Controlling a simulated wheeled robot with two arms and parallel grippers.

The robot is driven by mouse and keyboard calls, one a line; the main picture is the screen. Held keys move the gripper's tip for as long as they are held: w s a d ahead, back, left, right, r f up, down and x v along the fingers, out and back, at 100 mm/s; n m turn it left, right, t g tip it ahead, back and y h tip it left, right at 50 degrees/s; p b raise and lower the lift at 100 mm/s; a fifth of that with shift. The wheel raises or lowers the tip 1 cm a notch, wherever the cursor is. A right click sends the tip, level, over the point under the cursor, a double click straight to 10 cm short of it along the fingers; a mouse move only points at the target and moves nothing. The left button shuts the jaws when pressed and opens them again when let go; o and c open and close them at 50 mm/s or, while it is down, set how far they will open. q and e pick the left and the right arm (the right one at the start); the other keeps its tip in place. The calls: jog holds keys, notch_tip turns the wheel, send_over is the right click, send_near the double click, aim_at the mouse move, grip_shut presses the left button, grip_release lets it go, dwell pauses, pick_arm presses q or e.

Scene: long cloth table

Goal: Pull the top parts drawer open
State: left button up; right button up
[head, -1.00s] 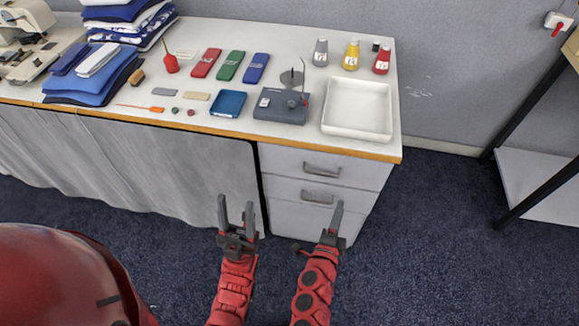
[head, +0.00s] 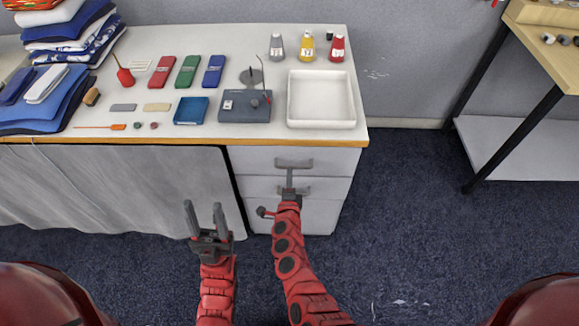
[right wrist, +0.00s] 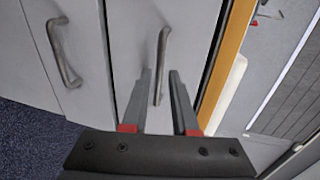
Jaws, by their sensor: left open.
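The top parts drawer (head: 335,161) is the upper grey drawer under the right end of the table, and it looks shut. Its grey bar handle (head: 294,163) runs across its front. In the right wrist view, turned sideways, the handle (right wrist: 163,58) shows between the two fingers of my right gripper (right wrist: 162,75). That gripper is open, with one finger on each side of the handle in the picture; I cannot tell how deep they reach. In the head view my right gripper (head: 290,177) is just below the handle. My left gripper (head: 205,210) is open and empty, left of the drawers.
A second drawer handle (head: 296,190) sits below. A white tray (head: 321,98) and a grey device (head: 245,106) stand on the table above the drawers. A grey cloth (head: 120,190) hangs to the left. The blue carpet right of the drawers is clear.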

jog(key=shift+x, duration=2.5)
grip_shut()
